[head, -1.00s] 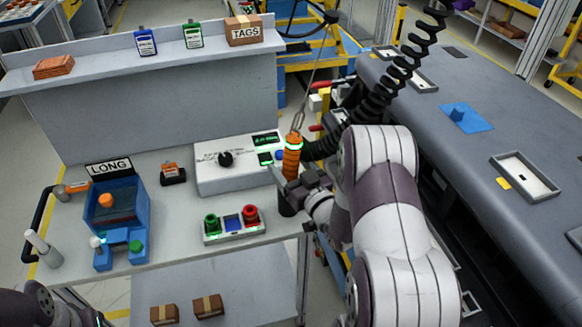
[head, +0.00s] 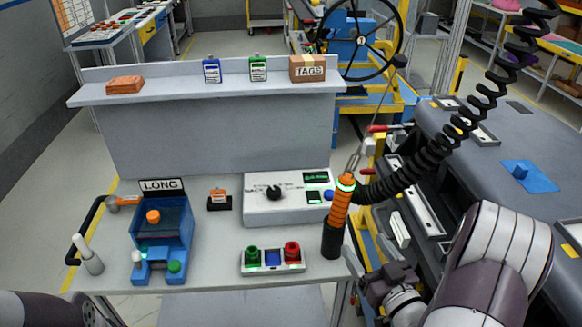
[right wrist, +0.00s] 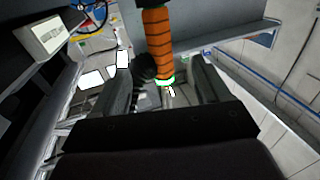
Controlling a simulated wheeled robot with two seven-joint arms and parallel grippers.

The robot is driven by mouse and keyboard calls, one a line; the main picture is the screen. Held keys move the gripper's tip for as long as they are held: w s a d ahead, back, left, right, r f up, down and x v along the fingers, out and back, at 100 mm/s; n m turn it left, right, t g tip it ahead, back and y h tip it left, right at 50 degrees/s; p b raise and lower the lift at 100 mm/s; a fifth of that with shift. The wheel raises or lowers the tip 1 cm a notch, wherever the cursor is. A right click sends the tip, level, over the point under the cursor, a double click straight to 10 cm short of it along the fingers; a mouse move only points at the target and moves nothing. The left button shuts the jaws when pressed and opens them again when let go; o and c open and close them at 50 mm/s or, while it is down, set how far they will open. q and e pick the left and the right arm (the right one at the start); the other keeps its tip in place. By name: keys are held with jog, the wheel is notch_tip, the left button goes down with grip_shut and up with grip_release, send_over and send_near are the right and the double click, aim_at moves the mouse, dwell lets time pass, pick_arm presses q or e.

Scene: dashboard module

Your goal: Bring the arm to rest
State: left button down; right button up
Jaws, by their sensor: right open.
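My right arm comes in from the lower right. Its gripper (head: 378,284) is by the front right corner of the workbench, right of and below the orange tool (head: 340,204). The tool stands upright in a black holder (head: 332,240), with a green lit ring near its top and a black coiled cable attached. In the right wrist view, my right gripper (right wrist: 163,88) is open and empty, and the orange handle (right wrist: 158,45) is beyond the fingers. Only a piece of my left arm shows at the lower left; its gripper is out of view.
The workbench holds a blue LONG fixture (head: 163,242), a grey control box (head: 285,203) and a button panel (head: 273,262). A shelf (head: 190,88) with a TAGS box (head: 307,68) stands behind. A grey conveyor (head: 470,165) lies right.

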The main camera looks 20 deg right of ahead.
jog(key=s+d+f+m+g+h, duration=0.1)
jog(key=s+d+f+m+g, duration=0.15)
jog(key=f+g, duration=0.35)
jog(key=s+d+f+m+g+h, duration=0.1)
jog(key=s+d+f+g+h, duration=0.1)
jog(key=s+d+f+g, duration=0.3)
jog(key=w+a+r+n+g+y, duration=0.1)
jog(key=a+r+g, duration=0.2)
jog(key=a, duration=0.7)
jog(key=a+r+n+g+y, duration=0.1)
jog(key=a+r+n+g, duration=0.1)
jog(key=a, duration=0.7)
jog(key=shift+w+a+r+g+y, duration=0.3)
jog(key=shift+w+a+r+g, duration=0.1)
jog(key=shift+r, duration=0.5)
jog(key=shift+n, duration=0.25)
